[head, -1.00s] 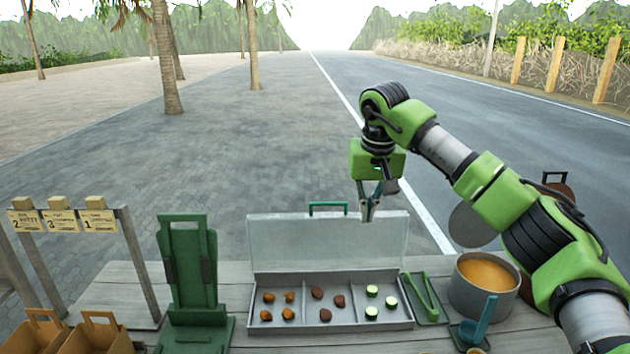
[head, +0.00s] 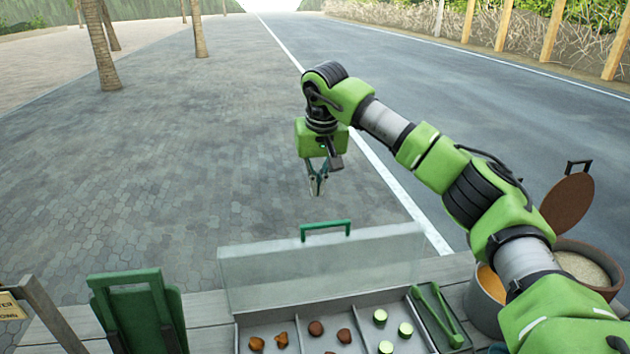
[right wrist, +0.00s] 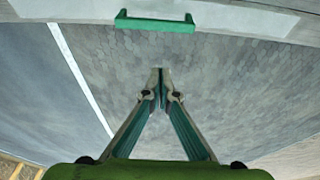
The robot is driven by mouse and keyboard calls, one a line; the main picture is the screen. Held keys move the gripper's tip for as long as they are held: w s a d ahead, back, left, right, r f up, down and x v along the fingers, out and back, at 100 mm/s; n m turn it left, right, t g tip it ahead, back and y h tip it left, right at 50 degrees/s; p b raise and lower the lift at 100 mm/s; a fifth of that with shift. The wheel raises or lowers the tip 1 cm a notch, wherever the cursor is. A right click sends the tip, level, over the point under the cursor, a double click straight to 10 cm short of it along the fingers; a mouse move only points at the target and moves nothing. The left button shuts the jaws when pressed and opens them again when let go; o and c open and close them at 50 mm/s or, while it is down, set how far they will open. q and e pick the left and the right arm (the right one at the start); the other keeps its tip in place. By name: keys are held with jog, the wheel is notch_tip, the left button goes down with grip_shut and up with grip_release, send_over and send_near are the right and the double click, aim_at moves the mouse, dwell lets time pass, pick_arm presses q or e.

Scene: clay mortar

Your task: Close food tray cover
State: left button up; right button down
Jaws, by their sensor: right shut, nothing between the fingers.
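The food tray (head: 410,335) is a grey box with three compartments on the wooden table. Its clear cover (head: 320,266) stands raised along the far edge, with a green handle (head: 325,230) on its top edge. My right gripper (head: 317,192) hangs above and beyond the cover, pointing down, shut and empty, apart from the handle. In the right wrist view my right gripper (right wrist: 161,72) has its tips together just below the green handle (right wrist: 155,22) in the picture. My left gripper is not in view.
Brown pieces lie in two compartments and green-white slices in the third. Green tongs (head: 438,312) lie right of the tray. Pots with an open brown lid (head: 568,203) stand further right. A green stand (head: 140,310) is at the left.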

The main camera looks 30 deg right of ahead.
notch_tip(320, 180, down, 6)
jog(key=s+p, duration=0.2)
jog(key=p, duration=0.2)
jog(key=shift+a+f, duration=0.2)
jog(key=shift+a, duration=0.05)
